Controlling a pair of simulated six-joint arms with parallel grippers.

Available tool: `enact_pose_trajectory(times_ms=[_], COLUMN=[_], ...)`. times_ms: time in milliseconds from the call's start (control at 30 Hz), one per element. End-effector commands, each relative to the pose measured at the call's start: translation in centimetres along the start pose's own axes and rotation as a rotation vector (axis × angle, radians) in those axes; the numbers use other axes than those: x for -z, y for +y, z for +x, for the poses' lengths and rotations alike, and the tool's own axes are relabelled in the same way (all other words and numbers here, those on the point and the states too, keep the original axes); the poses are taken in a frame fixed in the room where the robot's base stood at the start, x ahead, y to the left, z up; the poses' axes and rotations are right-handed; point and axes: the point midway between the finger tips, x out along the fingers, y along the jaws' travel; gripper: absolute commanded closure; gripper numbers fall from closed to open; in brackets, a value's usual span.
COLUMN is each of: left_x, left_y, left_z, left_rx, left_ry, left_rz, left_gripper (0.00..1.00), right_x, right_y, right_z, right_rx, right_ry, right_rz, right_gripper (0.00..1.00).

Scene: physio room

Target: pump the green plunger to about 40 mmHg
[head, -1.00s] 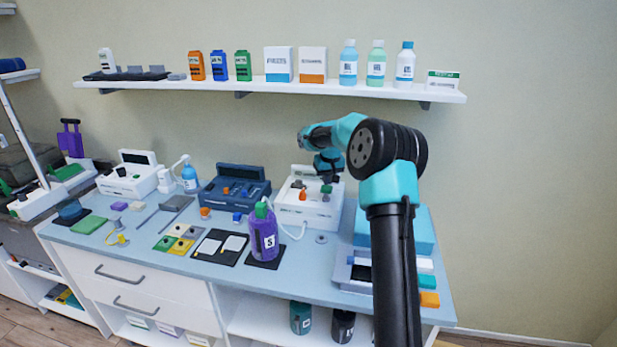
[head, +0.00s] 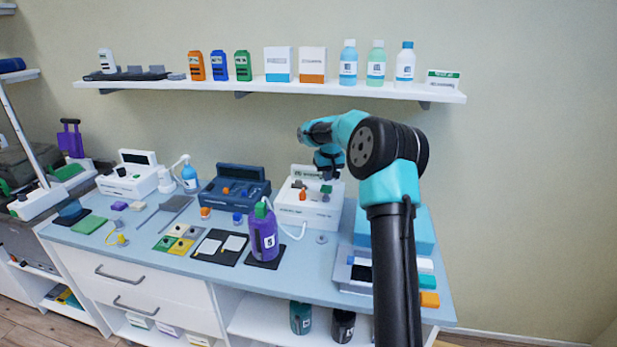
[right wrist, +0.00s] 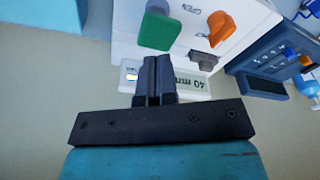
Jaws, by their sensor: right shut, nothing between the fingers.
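The green plunger (head: 326,189) stands at the right of a white box unit (head: 308,217) on the worktop. It shows larger in the right wrist view as a green block (right wrist: 160,30), above the fingers. My right gripper (head: 327,177) is just above and behind the plunger. In the right wrist view its black fingers (right wrist: 155,68) are together and empty, apart from the plunger in the picture. A white panel reading "40 mm" (right wrist: 195,84), upside down, is partly hidden behind the fingers. My left gripper is not in view.
An orange knob (right wrist: 221,26) and a dark knob (right wrist: 203,58) are beside the plunger. A dark blue unit (head: 234,190) stands left of the white box. A purple bottle (head: 263,235) is in front. A wall shelf (head: 290,88) hangs above.

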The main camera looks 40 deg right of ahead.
Motion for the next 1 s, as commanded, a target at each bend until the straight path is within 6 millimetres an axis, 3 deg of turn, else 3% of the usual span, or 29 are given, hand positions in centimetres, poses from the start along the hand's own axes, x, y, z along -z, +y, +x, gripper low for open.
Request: enact_pose_trajectory(times_ms=[500, 1000], left_x=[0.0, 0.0], left_y=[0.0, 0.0], left_z=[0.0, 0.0], left_rx=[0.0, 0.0], left_ry=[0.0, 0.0], left_rz=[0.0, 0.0], left_gripper=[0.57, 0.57], right_x=[0.8, 0.8], right_y=[0.0, 0.0], right_z=[-3.9, -4.0], right_rx=[0.0, 0.0], right_ry=[0.002, 0.002], right_rz=[0.0, 0.0], right_gripper=[1.0, 1.0])
